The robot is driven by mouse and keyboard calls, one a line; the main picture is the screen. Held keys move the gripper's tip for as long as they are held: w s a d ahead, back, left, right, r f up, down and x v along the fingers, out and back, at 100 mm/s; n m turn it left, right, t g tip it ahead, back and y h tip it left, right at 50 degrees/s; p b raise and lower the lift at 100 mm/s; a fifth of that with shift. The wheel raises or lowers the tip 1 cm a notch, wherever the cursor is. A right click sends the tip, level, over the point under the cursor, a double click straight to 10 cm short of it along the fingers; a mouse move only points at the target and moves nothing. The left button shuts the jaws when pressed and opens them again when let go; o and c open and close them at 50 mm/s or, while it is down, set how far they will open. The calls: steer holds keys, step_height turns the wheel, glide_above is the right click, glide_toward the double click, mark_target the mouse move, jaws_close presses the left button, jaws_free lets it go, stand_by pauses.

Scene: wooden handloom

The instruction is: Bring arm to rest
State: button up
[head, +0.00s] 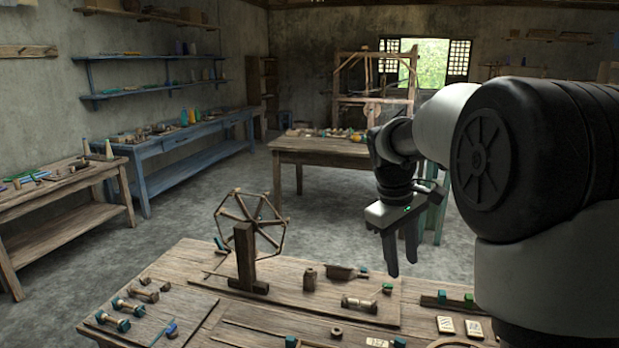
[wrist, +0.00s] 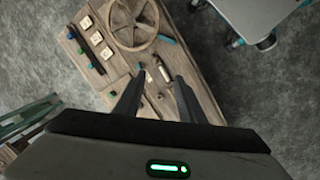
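My gripper (head: 401,262) hangs fingers-down over the back right part of the near wooden table (head: 268,268) in the head view. Its two dark fingers are apart, with nothing between them. The wrist view also shows my gripper (wrist: 158,78) with the fingers spread and the gap empty. The tabletop lies well below the fingertips. My arm is raised and bent at the right of the head view, covering part of the room.
A spoked wheel on a wooden stand (head: 245,258) rises from the near table. Small spools and blocks lie around it. A blue bench (head: 175,145) and a wooden bench (head: 68,190) line the left. A farther table (head: 322,152) stands behind. Grey floor lies between.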

steer(key=s+a+r+m+t+y+p, duration=0.1)
steer(key=s+a+r+m+p, duration=0.15)
steer(key=s+r, duration=0.5)
steer(key=s+a+r+m+t+p, duration=0.1)
steer(key=s+r+t+p, duration=0.1)
steer(key=s+r+p, duration=0.4)
steer(key=s+a+r+m+t+y+p, duration=0.1)
steer(key=s+r+m+p, duration=0.1)
steer(key=s, duration=1)
steer(key=shift+a+r+m+t+p, duration=0.3)
steer(key=shift+a+m+t+p, duration=0.1)
steer(key=shift+m, duration=0.15)
steer(key=shift+s+d, duration=0.1)
steer(key=shift+d, duration=0.05)
